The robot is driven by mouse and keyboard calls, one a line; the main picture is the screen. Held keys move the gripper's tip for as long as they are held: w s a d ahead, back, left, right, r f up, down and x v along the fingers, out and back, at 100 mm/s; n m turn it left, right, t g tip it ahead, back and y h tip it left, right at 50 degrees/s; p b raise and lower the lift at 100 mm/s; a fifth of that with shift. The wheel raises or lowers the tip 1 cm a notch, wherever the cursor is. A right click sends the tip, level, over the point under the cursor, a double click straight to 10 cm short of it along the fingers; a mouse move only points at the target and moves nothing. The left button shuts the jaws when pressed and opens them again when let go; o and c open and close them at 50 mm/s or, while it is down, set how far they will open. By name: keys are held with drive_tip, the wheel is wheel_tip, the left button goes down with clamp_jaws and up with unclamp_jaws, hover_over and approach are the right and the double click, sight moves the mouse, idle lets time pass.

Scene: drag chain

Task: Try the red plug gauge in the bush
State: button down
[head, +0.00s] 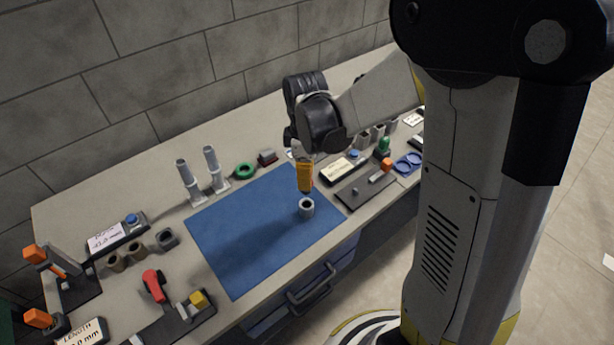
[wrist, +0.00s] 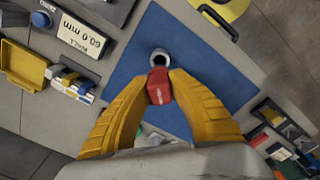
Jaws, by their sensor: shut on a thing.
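My gripper (head: 305,178) hangs over the blue mat, its yellow fingers pointing down. In the wrist view the fingers of my gripper (wrist: 158,85) are shut on the red plug gauge (wrist: 159,86). In the head view the fingers hide most of the gauge. The grey bush (head: 306,208) stands upright on the blue mat, just below the fingertips. In the wrist view the bush (wrist: 159,57) shows its dark round bore, right beside the gauge's end. I cannot tell whether the gauge's tip is at or above the bore.
The blue mat (head: 235,225) is otherwise bare. Two upright grey posts (head: 215,168) and a green ring (head: 245,170) stand behind it. A dark fixture (head: 364,190) lies right of the mat. A red-handled clamp (head: 153,285) sits at the front left.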

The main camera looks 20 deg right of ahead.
sight(306, 193)
drive_tip(key=shift+f, duration=0.1)
drive_tip(key=shift+d+f+b, duration=0.1)
drive_tip(key=shift+f+b, duration=2.25)
drive_tip(key=shift+f, duration=0.15)
drive_tip(key=shift+f+b, duration=0.6)
drive_tip(key=shift+b, duration=0.05)
drive_tip(key=shift+r, duration=0.1)
idle(0.9)
drive_tip(key=shift+r+p, duration=3.05)
drive_tip(key=shift+r, duration=1.05)
